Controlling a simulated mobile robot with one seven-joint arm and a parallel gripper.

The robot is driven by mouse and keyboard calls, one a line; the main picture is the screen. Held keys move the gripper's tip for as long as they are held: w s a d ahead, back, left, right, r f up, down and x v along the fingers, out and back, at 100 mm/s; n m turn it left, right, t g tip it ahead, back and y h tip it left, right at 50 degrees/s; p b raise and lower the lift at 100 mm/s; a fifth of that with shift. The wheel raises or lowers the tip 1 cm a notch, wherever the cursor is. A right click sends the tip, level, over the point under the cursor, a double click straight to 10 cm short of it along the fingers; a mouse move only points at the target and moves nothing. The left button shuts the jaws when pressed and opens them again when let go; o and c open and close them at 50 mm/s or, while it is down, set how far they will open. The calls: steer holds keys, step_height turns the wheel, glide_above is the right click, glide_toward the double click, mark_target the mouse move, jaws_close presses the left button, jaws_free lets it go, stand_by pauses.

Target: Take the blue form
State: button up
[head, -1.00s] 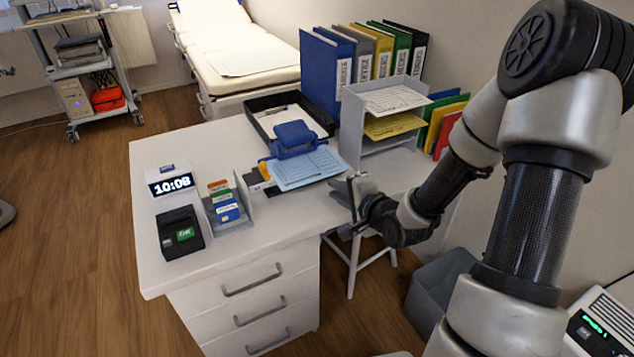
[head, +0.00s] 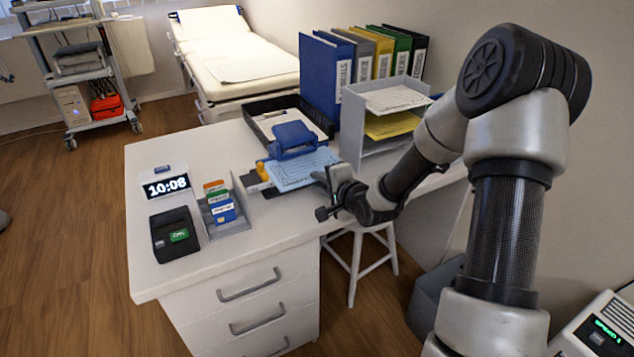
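The blue form (head: 305,171) is a light blue printed sheet on the white desk. Its far edge lies at a blue hole punch (head: 293,138); I cannot tell whether the sheet is inside the punch. My gripper (head: 322,196) is at the form's near right corner, by the desk's front edge. Its two fingers look spread apart, one close to the form's edge and the other nearer the camera. I cannot tell whether a finger touches the sheet, and I see nothing held.
A black tray (head: 258,114) and grey letter rack (head: 353,126) stand behind. A card holder (head: 232,225), clock (head: 166,184) and black card terminal (head: 174,235) are at left. Binders (head: 325,75) line the wall. A white stool (head: 362,229) is below the desk.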

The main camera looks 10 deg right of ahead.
jaws_close()
steer(key=shift+r+p, duration=0.2)
steer(key=shift+p, duration=0.15)
steer(key=shift+f, duration=0.15)
steer(key=shift+s+d+p, duration=0.15)
steer(key=shift+s+d, duration=0.1)
steer(key=shift+s, duration=0.55)
steer(key=shift+s+d+p, duration=0.2)
steer(key=shift+s+d, duration=0.1)
steer(key=shift+s, duration=0.55)
steer(key=shift+s+d+p, duration=0.15)
steer(key=shift+s+d, duration=0.1)
steer(key=shift+s, duration=0.55)
steer(key=f+p+v, duration=0.2)
steer(key=p+v, duration=0.1)
steer(key=v, duration=0.8)
steer(key=shift+s+p, duration=0.4)
steer(key=shift+d, duration=0.1)
